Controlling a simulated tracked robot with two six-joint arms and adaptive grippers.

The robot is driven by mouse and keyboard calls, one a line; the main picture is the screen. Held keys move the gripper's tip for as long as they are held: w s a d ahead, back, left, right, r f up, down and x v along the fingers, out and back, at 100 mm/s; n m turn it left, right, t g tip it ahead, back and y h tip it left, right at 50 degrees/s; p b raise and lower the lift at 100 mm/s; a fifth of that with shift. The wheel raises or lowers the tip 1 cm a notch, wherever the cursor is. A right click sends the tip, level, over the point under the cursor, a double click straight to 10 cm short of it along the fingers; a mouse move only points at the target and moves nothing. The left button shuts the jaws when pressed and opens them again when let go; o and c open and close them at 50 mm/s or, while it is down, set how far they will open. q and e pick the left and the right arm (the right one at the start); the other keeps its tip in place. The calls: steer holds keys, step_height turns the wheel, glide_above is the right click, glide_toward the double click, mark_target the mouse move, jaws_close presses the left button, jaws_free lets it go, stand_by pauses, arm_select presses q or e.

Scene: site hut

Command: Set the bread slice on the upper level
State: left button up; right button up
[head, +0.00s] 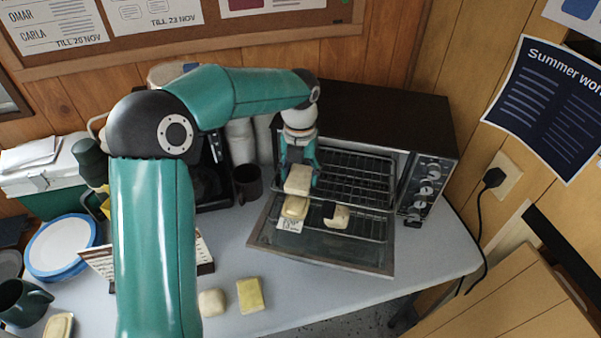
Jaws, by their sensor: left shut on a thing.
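My left gripper (300,160) reaches down in front of the open toaster oven (385,115). It is shut on a pale bread slice (298,181), held at the oven's mouth. Wire racks show inside the oven; the upper rack (355,168) is bare where I can see it. Below the held slice, a yellowish piece (295,207) and a pale piece with a dark patch (340,217) are over the lowered glass door (330,250); I cannot tell exactly what they rest on. My right gripper is not in view.
A pale piece (212,303) and a yellow block (250,295) lie on the white table (360,293). A dark mug (247,183) stands left of the oven. Blue-rimmed plates (60,248) are at the left. The table's front right is clear.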

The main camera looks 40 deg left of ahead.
mark_target(300, 177)
arm_select(q)
steer(key=shift+f, duration=0.1)
steer(key=o, duration=1)
steer(key=shift+o, duration=0.2)
step_height(300, 177, up, 12)
steer(key=p, duration=0.1)
steer(key=shift+r, duration=0.2)
